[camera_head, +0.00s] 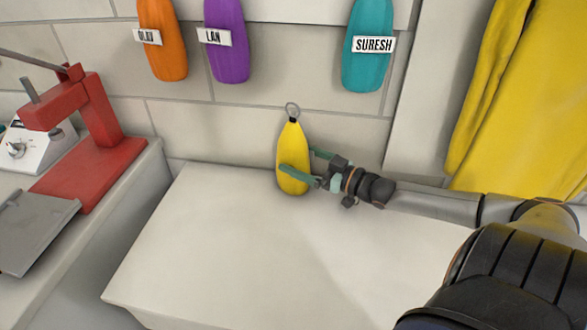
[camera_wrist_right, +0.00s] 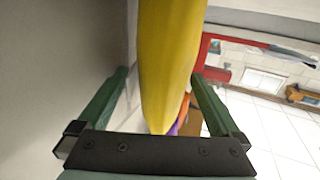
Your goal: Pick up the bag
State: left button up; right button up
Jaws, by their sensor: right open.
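A yellow bag (camera_head: 293,145), narrow at the top with a metal ring, hangs or stands upright against the tiled wall above the white counter. My right gripper (camera_head: 303,164) reaches it from the right, with one green finger in front of the bag and the other by its right side. In the right wrist view the yellow bag (camera_wrist_right: 170,60) lies between the two open green fingers (camera_wrist_right: 160,95), with gaps visible beside it. Whether either finger touches it cannot be told. My left gripper does not show.
Orange (camera_head: 162,45), purple (camera_head: 226,45) and teal (camera_head: 366,65) bags with name labels hang on the wall above. A red press (camera_head: 85,135) and a white scale (camera_head: 30,145) stand at left. Yellow cloth (camera_head: 530,100) hangs at right. The white counter top (camera_head: 240,250) is clear.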

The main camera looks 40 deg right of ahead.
jog(key=shift+w, duration=0.1)
jog(key=shift+c, duration=0.4)
grip_shut()
jog(key=shift+r, duration=0.1)
dwell(0.3)
